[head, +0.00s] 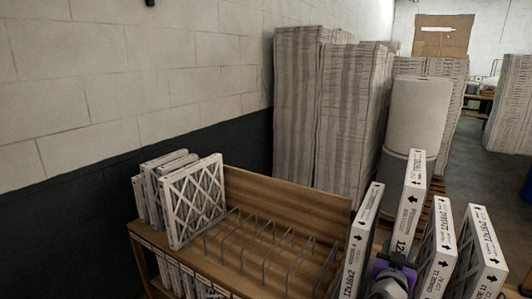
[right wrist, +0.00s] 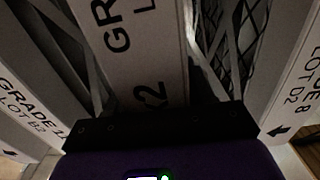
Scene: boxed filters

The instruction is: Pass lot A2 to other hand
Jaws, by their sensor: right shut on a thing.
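My right gripper (head: 398,262), purple and dark, is shut on a white boxed filter (head: 411,195) at the lower right of the head view. This filter stands upright, higher than the filters beside it. In the right wrist view the held filter (right wrist: 143,50) fills the middle above the gripper, with "GRA" and "x2" showing; its lot mark cannot be read. A filter marked LOT B2 (right wrist: 38,112) is at left there and one marked LOT D2 (right wrist: 292,88) at right. My left gripper is not in view.
A wooden rack (head: 285,195) with wire dividers stands in the middle, its right slots empty. Several filters (head: 192,200) fill its left end. More white filters (head: 362,240) (head: 436,250) (head: 480,250) stand close on both sides of my right gripper. Tall wrapped stacks (head: 330,110) stand behind.

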